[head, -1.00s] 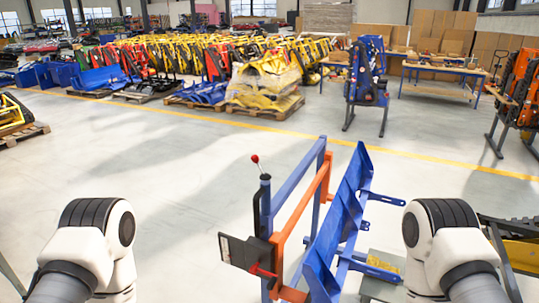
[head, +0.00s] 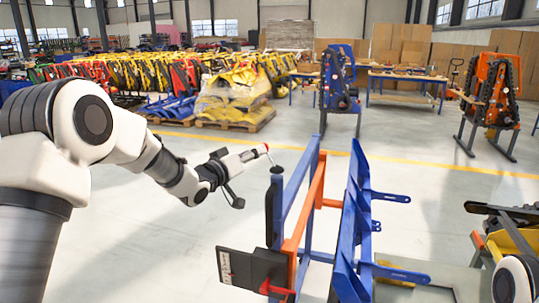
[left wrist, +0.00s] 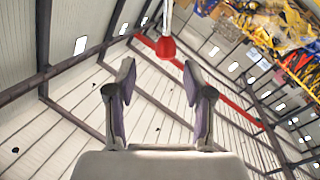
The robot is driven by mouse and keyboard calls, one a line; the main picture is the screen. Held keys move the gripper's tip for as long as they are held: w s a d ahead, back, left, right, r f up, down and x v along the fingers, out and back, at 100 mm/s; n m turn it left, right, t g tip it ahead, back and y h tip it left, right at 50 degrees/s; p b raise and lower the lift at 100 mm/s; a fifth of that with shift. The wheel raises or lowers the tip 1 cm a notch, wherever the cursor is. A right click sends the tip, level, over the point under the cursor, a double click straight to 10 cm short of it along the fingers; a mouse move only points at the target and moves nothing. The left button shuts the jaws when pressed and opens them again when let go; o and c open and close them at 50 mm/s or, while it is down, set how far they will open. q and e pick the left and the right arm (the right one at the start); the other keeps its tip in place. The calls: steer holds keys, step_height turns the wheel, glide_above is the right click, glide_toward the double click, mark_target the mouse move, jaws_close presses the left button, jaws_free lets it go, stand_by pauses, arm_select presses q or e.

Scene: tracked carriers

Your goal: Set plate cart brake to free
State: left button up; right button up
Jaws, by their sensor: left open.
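The plate cart (head: 288,210) stands in front of me in the head view, with a blue and orange upright frame and a slanted blue plate. Its brake lever is a thin rod on the black-capped post, leaning left, with a red ball knob (head: 266,148). My left gripper (head: 256,153) is open, its fingertips close to the knob from the left. In the left wrist view, the red knob (left wrist: 166,47) shows between and beyond the two spread fingers (left wrist: 160,85). I cannot tell whether they touch it. My right gripper is out of view.
A black box with a flat panel (head: 240,270) and a red handle sits low on the cart's near side. Blue arms stick out to its right. A yellow and black machine (head: 510,240) stands at the right edge. The floor behind the cart is clear up to the yellow line.

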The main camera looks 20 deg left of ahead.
mark_target(269, 157)
arm_select(q)
steer(key=x, duration=0.2)
steer(key=p+x, duration=0.1)
steer(key=x, duration=0.1)
steer(key=p+x, duration=0.1)
steer(key=x, duration=0.1)
steer(key=shift+w+a+f, duration=0.25)
steer(key=shift+a, duration=0.1)
steer(key=shift+w+d, duration=0.1)
steer(key=shift+d, duration=0.05)
steer(key=shift+d+r, duration=0.1)
steer(key=shift+d, duration=0.05)
jaws_close()
